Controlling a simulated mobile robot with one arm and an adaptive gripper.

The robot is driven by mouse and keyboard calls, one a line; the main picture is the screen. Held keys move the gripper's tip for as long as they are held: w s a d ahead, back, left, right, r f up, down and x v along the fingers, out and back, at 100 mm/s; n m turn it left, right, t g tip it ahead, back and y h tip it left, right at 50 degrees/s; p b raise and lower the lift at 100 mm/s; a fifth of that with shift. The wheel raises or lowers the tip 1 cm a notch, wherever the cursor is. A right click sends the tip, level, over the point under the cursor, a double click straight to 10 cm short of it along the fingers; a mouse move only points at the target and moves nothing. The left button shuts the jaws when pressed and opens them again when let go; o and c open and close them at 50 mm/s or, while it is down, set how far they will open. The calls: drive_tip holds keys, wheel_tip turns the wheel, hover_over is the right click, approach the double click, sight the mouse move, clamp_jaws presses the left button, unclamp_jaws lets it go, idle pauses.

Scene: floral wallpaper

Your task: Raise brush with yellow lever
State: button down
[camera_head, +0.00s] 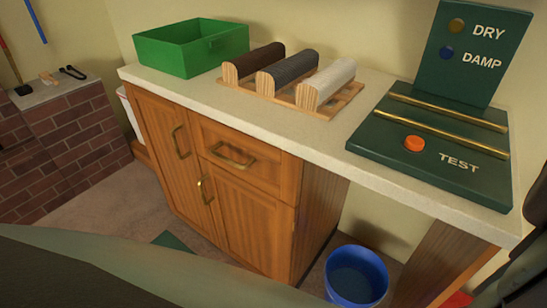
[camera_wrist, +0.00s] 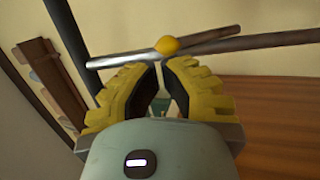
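In the wrist view, a yellow lever knob (camera_wrist: 167,46) sits on a grey metal rod, just above and beyond my fingertips. My gripper (camera_wrist: 162,66) points toward it. Its two yellow ribbed fingers have a narrow gap between the tips, with nothing seen held there. I cannot tell whether a fingertip touches the knob or the rod. A second thin rod (camera_wrist: 215,34) runs up to the right behind the knob. No brush can be made out for certain in either view. The gripper does not show in the head view.
A wooden cabinet (camera_head: 245,205) carries a green bin (camera_head: 190,48), a rack with three wood-ended rollers (camera_head: 290,75) and a green test board (camera_head: 430,140) with an orange button. A blue bucket (camera_head: 356,276) stands below. A dark post (camera_wrist: 72,40) is at left in the wrist view.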

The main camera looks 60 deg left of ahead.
drive_tip(key=shift+x, duration=1.2)
drive_tip(key=shift+a, duration=0.1)
drive_tip(key=shift+w+a+r+g+p, duration=0.25)
drive_tip(key=shift+w+r+g+p, duration=0.4)
drive_tip(key=shift+g+p, duration=0.3)
